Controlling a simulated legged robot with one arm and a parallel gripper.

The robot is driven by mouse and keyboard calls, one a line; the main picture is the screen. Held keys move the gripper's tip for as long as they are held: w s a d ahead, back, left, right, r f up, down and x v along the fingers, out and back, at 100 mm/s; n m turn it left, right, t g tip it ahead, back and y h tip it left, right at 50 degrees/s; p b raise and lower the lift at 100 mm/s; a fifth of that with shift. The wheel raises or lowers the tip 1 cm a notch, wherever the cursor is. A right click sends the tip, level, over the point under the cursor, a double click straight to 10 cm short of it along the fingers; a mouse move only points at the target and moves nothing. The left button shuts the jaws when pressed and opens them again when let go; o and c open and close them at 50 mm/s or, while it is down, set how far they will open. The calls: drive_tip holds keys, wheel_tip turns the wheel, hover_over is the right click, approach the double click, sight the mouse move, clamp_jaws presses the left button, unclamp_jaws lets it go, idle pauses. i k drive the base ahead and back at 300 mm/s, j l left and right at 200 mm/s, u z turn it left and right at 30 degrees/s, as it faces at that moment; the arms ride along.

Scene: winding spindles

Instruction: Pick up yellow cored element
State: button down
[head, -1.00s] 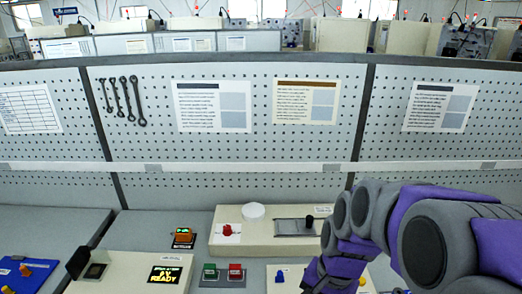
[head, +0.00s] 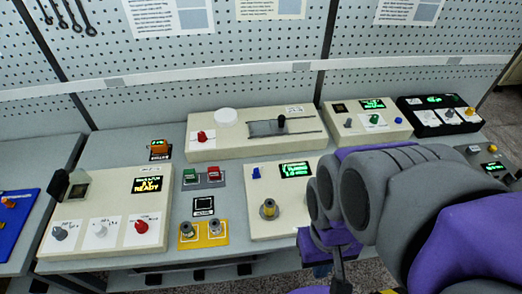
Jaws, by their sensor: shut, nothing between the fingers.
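Several small grey cylinders with yellowish parts stand on the bench. One cylinder (head: 269,209) is upright on the cream unit with a green screen. Two more, a left one (head: 187,230) and a right one (head: 215,226), stand on a yellow holder (head: 201,242) near the front edge. They are too small to tell for sure which has the yellow core. My purple and grey arm fills the right side. The end of it with my gripper (head: 338,268) hangs low, right of the cream unit, apart from the cylinders and empty. My arm partly hides the gripper.
A cream panel (head: 60,250) with knobs and a READY screen is at left. Red and green buttons (head: 202,177) are at the centre. A slider box (head: 255,147) stands behind. More control boxes (head: 367,122) are at back right. A perforated wall (head: 200,55) closes the back.

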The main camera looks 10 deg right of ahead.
sight(269, 203)
drive_tip(key=l+u, duration=0.3)
drive_tip(key=k+l+u, duration=0.15)
drive_tip(key=l+u, duration=0.15)
drive_tip(key=k+l+u, duration=0.15)
drive_tip(key=l+u, duration=0.15)
drive_tip(key=l, duration=0.15)
drive_tip(key=k+l+u, duration=0.15)
drive_tip(key=l+u, duration=0.15)
